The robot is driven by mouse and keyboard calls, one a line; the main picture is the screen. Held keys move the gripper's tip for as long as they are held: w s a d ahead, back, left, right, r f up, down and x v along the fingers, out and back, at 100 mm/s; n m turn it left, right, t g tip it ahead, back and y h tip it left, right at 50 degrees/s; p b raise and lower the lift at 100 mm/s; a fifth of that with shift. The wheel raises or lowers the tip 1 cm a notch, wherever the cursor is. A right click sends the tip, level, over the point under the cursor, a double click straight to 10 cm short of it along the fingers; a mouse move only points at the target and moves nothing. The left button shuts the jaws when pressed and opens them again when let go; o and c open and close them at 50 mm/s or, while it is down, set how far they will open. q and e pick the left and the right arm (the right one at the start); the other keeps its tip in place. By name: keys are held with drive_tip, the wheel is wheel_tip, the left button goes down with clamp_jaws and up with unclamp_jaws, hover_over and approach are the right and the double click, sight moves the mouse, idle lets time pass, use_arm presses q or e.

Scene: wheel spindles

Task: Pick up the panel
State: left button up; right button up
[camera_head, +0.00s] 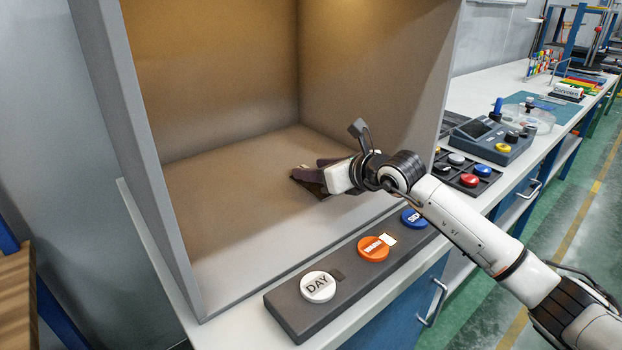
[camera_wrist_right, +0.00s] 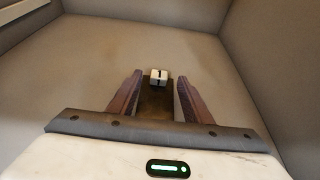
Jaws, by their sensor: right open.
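My right gripper (camera_head: 308,181) reaches into the open-fronted grey booth from the right, low over its floor. In the right wrist view the two fingers (camera_wrist_right: 158,92) stand apart. A dark brown flat piece (camera_wrist_right: 155,103), which looks like the panel, lies between them, partly hidden by the gripper's front edge. A small white block (camera_wrist_right: 159,77) with a dark mark sits at its far end, between the fingertips. I cannot tell whether the fingers touch the piece. In the head view the gripper mostly hides the piece. My left gripper is not in view.
The booth (camera_head: 240,190) has walls left, back and right, with free floor around the gripper. A dark button box (camera_head: 340,272) with DAY, orange and blue buttons stands before its opening. A control box (camera_head: 485,140) and a button tray (camera_head: 468,172) stand on the bench at right.

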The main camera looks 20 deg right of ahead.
sight(305, 166)
drive_tip(key=shift+x, duration=1.95)
drive_tip(key=shift+r, duration=0.1)
clamp_jaws()
drive_tip(key=shift+r, duration=0.15)
